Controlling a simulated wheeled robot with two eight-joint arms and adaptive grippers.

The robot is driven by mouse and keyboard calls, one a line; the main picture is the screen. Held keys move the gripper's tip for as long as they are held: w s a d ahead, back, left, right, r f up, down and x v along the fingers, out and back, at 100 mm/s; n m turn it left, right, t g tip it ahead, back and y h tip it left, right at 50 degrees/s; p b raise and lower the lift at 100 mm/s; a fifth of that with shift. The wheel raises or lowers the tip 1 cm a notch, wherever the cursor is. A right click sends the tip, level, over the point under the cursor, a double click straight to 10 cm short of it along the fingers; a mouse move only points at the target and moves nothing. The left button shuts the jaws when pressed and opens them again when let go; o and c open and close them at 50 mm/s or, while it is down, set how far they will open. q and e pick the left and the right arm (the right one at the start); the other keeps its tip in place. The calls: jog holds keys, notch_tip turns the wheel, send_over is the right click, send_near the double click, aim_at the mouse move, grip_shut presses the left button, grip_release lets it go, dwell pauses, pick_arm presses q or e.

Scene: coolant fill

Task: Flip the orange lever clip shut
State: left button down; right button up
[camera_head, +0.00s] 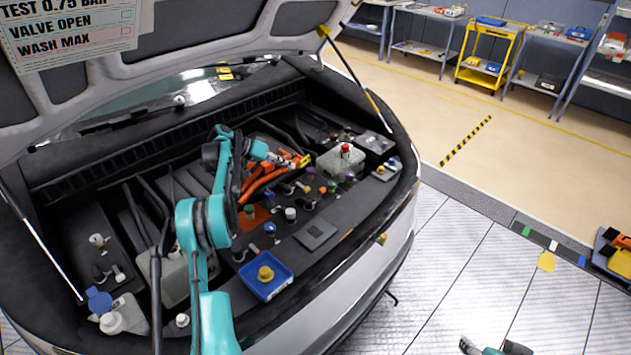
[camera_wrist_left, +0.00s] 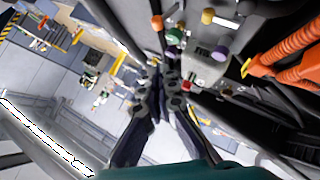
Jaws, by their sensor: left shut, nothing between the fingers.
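Orange parts (camera_head: 257,180) lie in the middle of the engine bay, with a yellow tag at their right end. I cannot tell the lever clip apart from the orange cables. In the left wrist view the ribbed orange cables (camera_wrist_left: 290,55) run at the upper right, beside the fingers. My left gripper (camera_head: 283,158) is over the bay, close to the orange parts and partly hidden among them. Its dark fingers (camera_wrist_left: 160,85) are together and empty. My right gripper (camera_head: 495,347) shows partly at the bottom edge, over the floor, away from the car.
A reservoir with a red cap (camera_head: 346,148) stands right of the left gripper. Several coloured caps crowd the bay's front. A blue tray (camera_head: 284,284) holds a yellow cap near the front edge. The raised hood (camera_head: 180,40) hangs above. Open floor lies to the right.

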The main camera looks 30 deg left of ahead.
aim_at(320, 194)
pick_arm(q)
jog(key=shift+a+f, duration=0.2)
jog(key=shift+a, duration=0.1)
jog(key=s+f+b+x, duration=0.1)
jog(key=s+b+x, duration=0.1)
jog(key=x, duration=1.1)
jog(key=shift+d+f+b, duration=0.15)
jog(key=shift+d+b, duration=0.1)
jog(key=shift+b, duration=0.55)
